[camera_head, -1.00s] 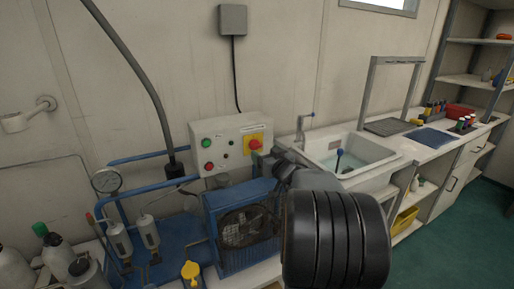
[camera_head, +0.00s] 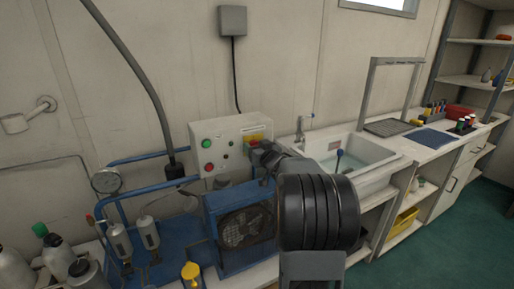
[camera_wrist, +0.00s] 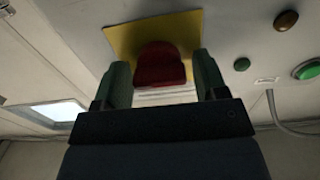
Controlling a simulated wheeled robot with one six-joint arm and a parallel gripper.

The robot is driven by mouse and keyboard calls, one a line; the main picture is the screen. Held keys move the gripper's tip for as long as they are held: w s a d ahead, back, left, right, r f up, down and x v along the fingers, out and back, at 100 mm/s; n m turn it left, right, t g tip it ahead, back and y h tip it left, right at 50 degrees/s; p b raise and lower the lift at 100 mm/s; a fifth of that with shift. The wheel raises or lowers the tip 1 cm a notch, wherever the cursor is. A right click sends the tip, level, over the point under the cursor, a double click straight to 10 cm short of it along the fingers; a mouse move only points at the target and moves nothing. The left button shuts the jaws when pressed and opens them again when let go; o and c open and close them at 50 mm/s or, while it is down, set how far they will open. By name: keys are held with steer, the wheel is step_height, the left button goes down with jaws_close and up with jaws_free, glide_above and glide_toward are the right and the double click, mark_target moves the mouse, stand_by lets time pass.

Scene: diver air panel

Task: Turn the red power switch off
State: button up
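The red power switch (camera_wrist: 160,65) is a dark red knob on a yellow plate (camera_wrist: 125,38) in the wrist view. My gripper (camera_wrist: 161,84) is open, with one green-padded finger on each side of the knob. The left finger is very close to the knob; I cannot tell whether it touches. A small gap shows at the right finger. In the head view my gripper (camera_head: 258,153) is at the right side of the white control box (camera_head: 228,128).
A green button (camera_head: 206,143) and a red button (camera_head: 208,167) are on the box's left side. The blue compressor (camera_head: 240,225) stands below my arm. A sink (camera_head: 350,160) with a tap (camera_head: 300,130) is close on the right.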

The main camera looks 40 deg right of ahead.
steer(key=c, duration=0.7)
steer(key=n+b, duration=0.2)
steer(key=n, duration=0.1)
steer(key=shift+a+f, duration=0.1)
steer(key=shift+f, duration=0.05)
steer(key=n+b, duration=0.4)
steer(key=n, duration=0.2)
steer(key=shift+a, duration=0.1)
steer(key=n+b, duration=0.3)
steer(key=n, duration=0.1)
steer(key=shift+f+n, duration=0.15)
steer(key=shift+n, duration=0.25)
steer(key=shift+n+b, duration=1.15)
steer(key=shift+n, duration=0.95)
